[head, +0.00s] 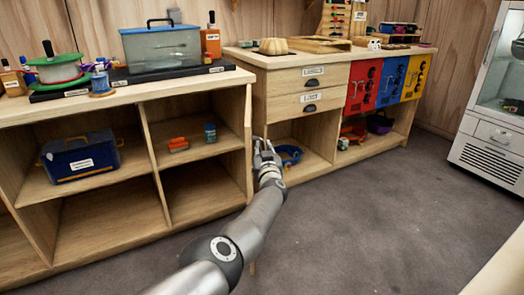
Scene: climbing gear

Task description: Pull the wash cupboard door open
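The wash cupboard (196,205) stands at the left, below the counter with the clear water tank. Its shelves are exposed at the front. A pale wooden panel (249,125), which looks like its door, shows nearly edge-on at the cupboard's right end, standing out from the front. My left gripper (264,146) is just right of this panel, at about shelf height. Its fingertips are small and close to the panel edge; I cannot tell whether they touch it or how wide they are apart. No handle shows clearly. My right gripper is not in view.
A blue box (82,160), orange items (178,144) and a blue bottle (210,132) sit on the cupboard shelves. A drawer unit (300,92) stands behind my gripper, with a blue coil (291,153) below. Grey floor (360,220) is clear at right.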

